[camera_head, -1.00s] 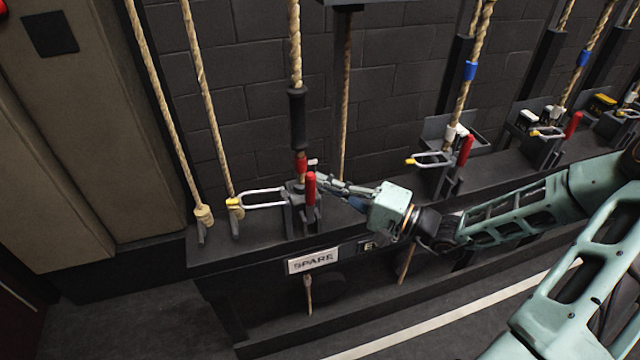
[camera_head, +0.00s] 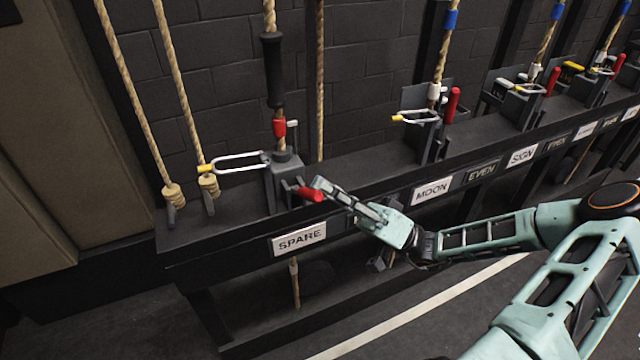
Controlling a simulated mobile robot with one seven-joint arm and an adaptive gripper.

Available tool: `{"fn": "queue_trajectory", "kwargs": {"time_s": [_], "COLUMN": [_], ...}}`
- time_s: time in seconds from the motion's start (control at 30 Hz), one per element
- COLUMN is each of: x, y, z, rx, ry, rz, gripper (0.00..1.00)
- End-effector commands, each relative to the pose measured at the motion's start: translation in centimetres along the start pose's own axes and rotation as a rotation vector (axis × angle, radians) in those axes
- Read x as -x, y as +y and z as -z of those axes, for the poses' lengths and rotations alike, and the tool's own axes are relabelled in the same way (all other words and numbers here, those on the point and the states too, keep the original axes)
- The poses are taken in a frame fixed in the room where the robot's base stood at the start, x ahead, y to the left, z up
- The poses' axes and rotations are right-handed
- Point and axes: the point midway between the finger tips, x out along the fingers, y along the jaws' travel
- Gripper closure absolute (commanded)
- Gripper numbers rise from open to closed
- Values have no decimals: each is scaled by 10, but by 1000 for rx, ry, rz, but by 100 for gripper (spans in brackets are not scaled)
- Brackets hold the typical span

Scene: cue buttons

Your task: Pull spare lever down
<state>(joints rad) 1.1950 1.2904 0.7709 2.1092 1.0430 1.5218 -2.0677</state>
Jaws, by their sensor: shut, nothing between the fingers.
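The spare lever (camera_head: 310,194) has a red handle. It sticks out forward and tilts slightly down from its grey rope-lock block (camera_head: 284,178), above the white SPARE sign (camera_head: 299,238). My gripper (camera_head: 318,184) is shut with nothing between its fingers. Its fingertips are at the outer end of the red handle, on its upper right side; I cannot tell whether they touch it. A rope with a red band (camera_head: 279,129) runs up from the block, and a white wire loop with a yellow end (camera_head: 236,163) lies to its left.
To the right along the dark rail stand similar rope locks with upright red levers, the nearest (camera_head: 452,105) above the MOON sign (camera_head: 432,189). Two ropes tied to cleats (camera_head: 173,194) stand at the left. Floor in front is open.

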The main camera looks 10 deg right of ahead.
Motion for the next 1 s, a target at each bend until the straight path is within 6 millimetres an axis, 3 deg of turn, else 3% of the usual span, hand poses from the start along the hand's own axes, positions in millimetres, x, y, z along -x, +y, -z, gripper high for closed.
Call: {"fn": "queue_trajectory", "kwargs": {"time_s": [0.5,1.0], "x": [30,38], "y": [6,11], "z": [-29,-39], "rx": [52,49], "ry": [1,-7], "rz": [54,51], "gripper": [100,100]}}
